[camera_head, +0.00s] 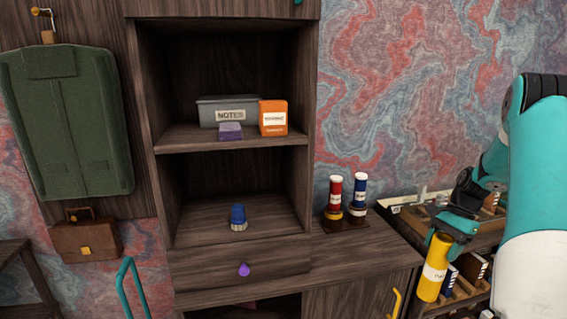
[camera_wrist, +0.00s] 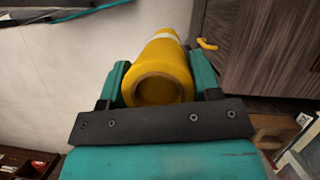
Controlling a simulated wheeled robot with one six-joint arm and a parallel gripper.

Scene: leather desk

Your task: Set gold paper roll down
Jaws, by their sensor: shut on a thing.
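The gold paper roll (camera_head: 433,268) is a yellow tube with a white label band. It is held nearly upright, slightly tilted, at the right of the head view. My gripper (camera_head: 455,224) is shut on its upper part. In the wrist view the roll (camera_wrist: 160,75) points away from the camera with its hollow end near, and my gripper's teal fingers (camera_wrist: 160,85) press on both sides. The roll hangs in front of the compartment shelf at the right; I cannot see anything touching its lower end.
A red roll (camera_head: 334,198) and a blue roll (camera_head: 358,194) stand on a dark wooden holder (camera_head: 345,224) on the cabinet top (camera_head: 300,262). Bare cabinet top lies in front of them. An open rack (camera_head: 466,291) with compartments is behind the held roll. A yellow handle (camera_head: 394,302) sticks out from the cabinet door.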

